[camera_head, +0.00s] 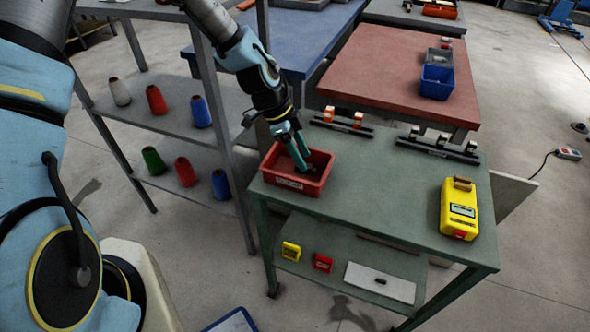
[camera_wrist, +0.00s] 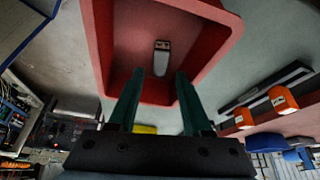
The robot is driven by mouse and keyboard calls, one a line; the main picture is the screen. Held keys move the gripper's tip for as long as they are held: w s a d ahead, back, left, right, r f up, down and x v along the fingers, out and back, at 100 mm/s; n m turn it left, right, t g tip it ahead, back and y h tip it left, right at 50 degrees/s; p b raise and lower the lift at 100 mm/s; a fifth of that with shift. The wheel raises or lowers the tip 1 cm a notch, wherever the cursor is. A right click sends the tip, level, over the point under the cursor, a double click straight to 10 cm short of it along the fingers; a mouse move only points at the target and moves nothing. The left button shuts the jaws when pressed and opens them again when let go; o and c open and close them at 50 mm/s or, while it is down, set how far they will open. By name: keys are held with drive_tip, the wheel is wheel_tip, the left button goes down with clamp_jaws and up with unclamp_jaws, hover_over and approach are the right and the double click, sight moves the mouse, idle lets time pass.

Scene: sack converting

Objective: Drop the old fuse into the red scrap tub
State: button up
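The red scrap tub (camera_head: 287,183) stands on the left end of the green bench top. My gripper (camera_head: 304,168) points down into it, with its teal fingers inside the rim. In the wrist view the tub (camera_wrist: 101,40) fills the upper middle. A small fuse (camera_wrist: 162,60), pale with a darker end, shows against the tub's inside, between and just beyond my fingertips (camera_wrist: 159,73). The fingers are apart, with a gap on each side of the fuse. I cannot tell whether the fuse rests on the tub floor. It is not clear in the head view.
Two black rails with orange and pale blocks (camera_head: 345,122) (camera_head: 437,149) lie along the bench's back edge. A yellow device (camera_head: 459,209) stands at the right end. The bench middle is clear. A grey shelf with spools (camera_head: 156,100) stands close on the left.

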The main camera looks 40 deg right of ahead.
drive_tip(key=shift+o, duration=0.5)
drive_tip(key=shift+w+a+r, duration=0.1)
drive_tip(key=shift+w+r, duration=0.1)
drive_tip(key=shift+r, duration=0.1)
drive_tip(key=b+v, duration=0.2)
drive_tip(key=v, duration=0.8)
